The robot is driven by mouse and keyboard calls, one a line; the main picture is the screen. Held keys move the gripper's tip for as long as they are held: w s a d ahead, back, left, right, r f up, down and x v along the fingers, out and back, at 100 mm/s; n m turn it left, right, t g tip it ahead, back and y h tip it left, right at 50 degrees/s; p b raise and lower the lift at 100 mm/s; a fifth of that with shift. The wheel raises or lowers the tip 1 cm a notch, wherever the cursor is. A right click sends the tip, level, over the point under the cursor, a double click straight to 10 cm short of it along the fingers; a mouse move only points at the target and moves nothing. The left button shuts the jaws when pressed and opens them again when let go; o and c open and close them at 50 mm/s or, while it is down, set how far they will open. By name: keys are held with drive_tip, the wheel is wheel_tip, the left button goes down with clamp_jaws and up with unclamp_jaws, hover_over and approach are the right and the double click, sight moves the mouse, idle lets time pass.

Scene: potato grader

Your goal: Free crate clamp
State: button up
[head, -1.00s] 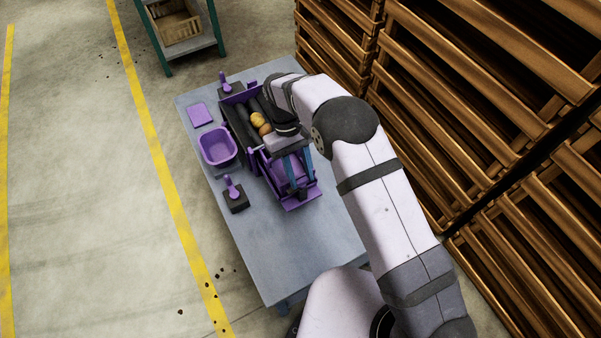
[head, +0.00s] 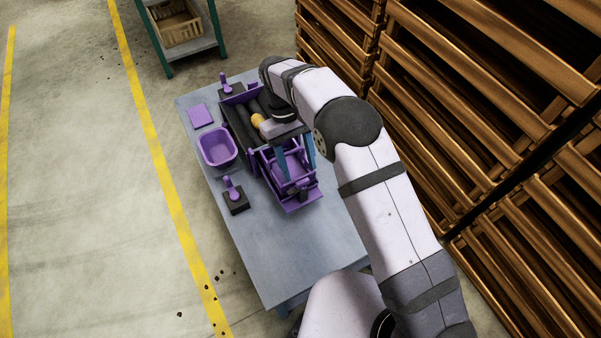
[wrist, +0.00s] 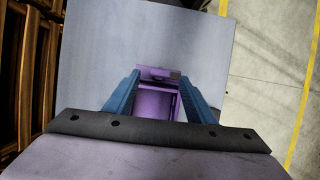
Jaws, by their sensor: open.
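A purple crate (head: 290,167) sits at the near end of the grader (head: 240,125) on the table. A small dark part (head: 303,184), possibly the clamp, shows at the crate's near end; its state is too small to tell. My gripper (head: 297,158) is over the crate, its blue fingers open and pointing down. In the wrist view my gripper (wrist: 160,92) has its fingers apart on either side of the purple crate (wrist: 155,103), with nothing seen between them but the crate below. A dark spot (wrist: 175,75) is on the crate's end there. Contact cannot be told.
The grey table (head: 285,240) is bare at the near end. A purple bin (head: 217,147), a purple plate (head: 200,115) and two purple levers on black bases (head: 236,200) (head: 232,90) stand along it. Yellow potatoes (head: 257,121) lie on the grader. Wooden crates (head: 470,90) rise at right.

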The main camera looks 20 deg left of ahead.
drive_tip(key=v, duration=0.3)
drive_tip(key=shift+a+r, duration=0.1)
drive_tip(key=shift+r, duration=0.15)
drive_tip(key=d+r+m+t+y+p, duration=0.15)
drive_tip(key=d+r, duration=0.25)
drive_tip(key=d, duration=0.5)
drive_tip(key=d+r+m+g+y+p, duration=0.1)
drive_tip(key=d+r+m, duration=0.25)
drive_tip(key=d, duration=0.55)
drive_tip(key=s+d+m+t+p, duration=0.2)
drive_tip(key=s+d+m, duration=0.2)
drive_tip(key=s+d, duration=0.8)
drive_tip(key=shift+s+d+r+y, duration=0.2)
drive_tip(key=shift+s+r+y, duration=0.2)
drive_tip(key=shift+s, duration=0.65)
